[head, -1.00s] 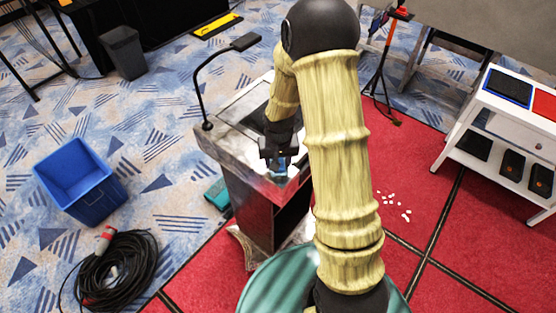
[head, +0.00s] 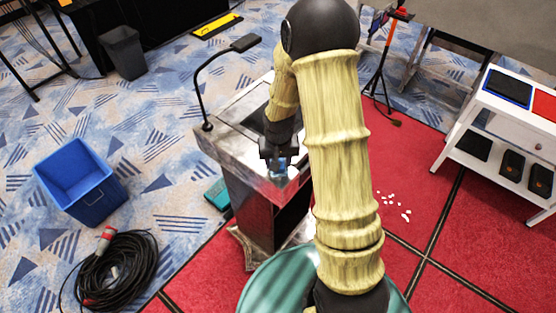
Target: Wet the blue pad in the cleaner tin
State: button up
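My gripper (head: 279,162) points down over the near corner of the lectern top (head: 233,140). A small blue piece, apparently the blue pad (head: 279,163), shows between and just below its dark fingers, which look closed on it. A small pale grey-blue patch right under the pad may be the cleaner tin, but it is too small and too covered to tell. I cannot tell whether the pad is inside it or above it. My arm hides the right part of the lectern top.
A gooseneck lamp (head: 200,85) rises from the lectern's left edge. A blue bin (head: 78,180) and a coiled black cable (head: 118,268) are on the floor at left. A white shelf cart (head: 495,135) stands at right. White scraps (head: 393,203) lie on the red floor.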

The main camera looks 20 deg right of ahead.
jog(key=shift+r+p, duration=2.25)
jog(key=shift+r, duration=1.1)
jog(key=shift+f, duration=0.1)
